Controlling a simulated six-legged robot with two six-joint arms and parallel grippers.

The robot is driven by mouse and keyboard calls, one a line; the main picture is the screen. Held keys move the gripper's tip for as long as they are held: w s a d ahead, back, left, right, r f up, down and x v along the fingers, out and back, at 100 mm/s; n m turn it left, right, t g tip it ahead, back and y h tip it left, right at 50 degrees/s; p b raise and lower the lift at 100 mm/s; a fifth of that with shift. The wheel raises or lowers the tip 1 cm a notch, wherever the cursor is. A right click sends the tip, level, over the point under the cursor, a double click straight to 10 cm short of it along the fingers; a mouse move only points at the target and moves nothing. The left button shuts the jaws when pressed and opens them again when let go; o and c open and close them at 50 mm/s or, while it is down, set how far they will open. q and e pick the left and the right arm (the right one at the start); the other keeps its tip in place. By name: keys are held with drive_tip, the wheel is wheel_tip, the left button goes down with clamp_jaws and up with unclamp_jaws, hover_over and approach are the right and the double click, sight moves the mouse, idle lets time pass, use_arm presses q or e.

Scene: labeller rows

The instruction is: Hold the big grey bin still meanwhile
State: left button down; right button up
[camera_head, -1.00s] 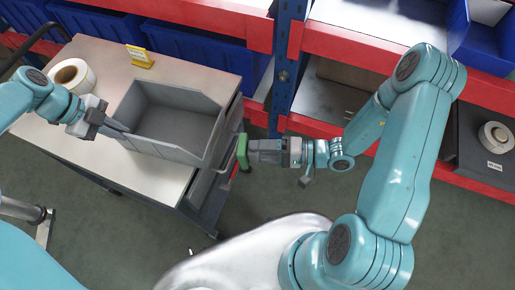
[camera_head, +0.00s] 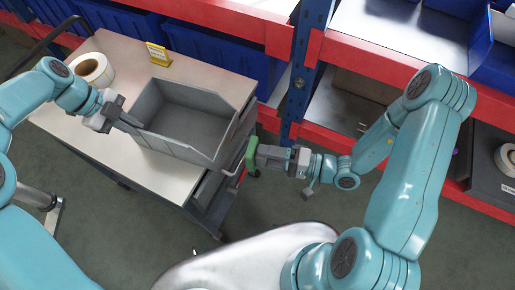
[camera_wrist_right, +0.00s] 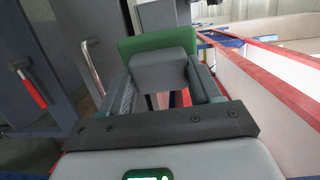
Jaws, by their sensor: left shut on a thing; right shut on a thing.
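The big grey bin (camera_head: 186,114) stands upright and looks empty on the top of a cart (camera_head: 190,178). My left gripper (camera_head: 131,119) is shut on the bin's left wall. My right gripper (camera_head: 257,155) is off the cart's right side, apart from the bin, and is shut on a green thing (camera_head: 250,154). In the right wrist view the green thing (camera_wrist_right: 150,42) shows as a flat green edge with a grey block between my fingers. What it is in full I cannot tell.
A tape roll (camera_head: 92,69) and a yellow sign (camera_head: 158,54) stand on the cart behind the bin. A red and blue rack (camera_head: 300,80) with blue bins (camera_head: 215,55) is behind. Open floor (camera_head: 290,205) lies in front of the rack.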

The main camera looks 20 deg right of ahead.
drive_tip(key=x, duration=0.5)
drive_tip(key=shift+w+d+r, duration=0.1)
drive_tip(key=shift+w+r, duration=0.05)
drive_tip(key=shift+w, duration=0.05)
drive_tip(key=w+d, duration=0.2)
drive_tip(key=w, duration=0.1)
drive_tip(key=shift+s+a, duration=1.2)
drive_tip(key=shift+s, duration=0.15)
drive_tip(key=shift+w+a, duration=0.3)
drive_tip(key=shift+a, duration=0.05)
drive_tip(key=shift+w+d, duration=1.25)
drive_tip(key=shift+w, duration=0.1)
drive_tip(key=shift+a, duration=0.1)
